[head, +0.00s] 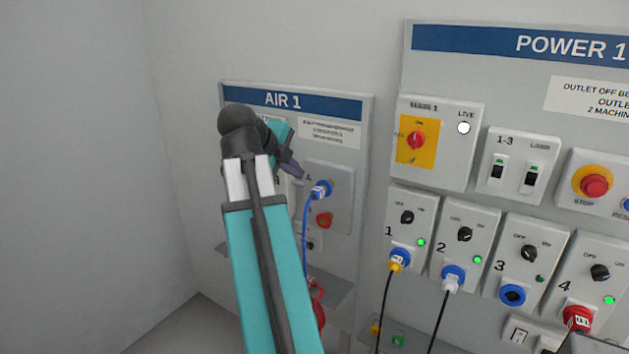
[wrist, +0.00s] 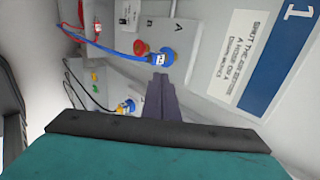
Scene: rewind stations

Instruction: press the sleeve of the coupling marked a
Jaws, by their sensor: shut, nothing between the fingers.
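The coupling marked A (head: 322,188) is a blue round fitting on the AIR 1 panel, with a blue hose (head: 306,232) plugged into it. In the wrist view the blue coupling (wrist: 167,55) shows just beyond the fingertips, with the letter A on the plate above it. My gripper (head: 295,170) is up and left of the coupling in the head view. Its dark fingers, also in the wrist view (wrist: 160,80), are shut and empty and point toward the coupling. My arm hides part of the panel.
A red knob-like fitting (head: 324,220) sits close below the coupling, and also shows in the wrist view (wrist: 140,47). A red hose (head: 318,300) hangs lower down. The POWER 1 panel (head: 460,85) with switches and plugged cables stands to the right. The bare wall at left is clear.

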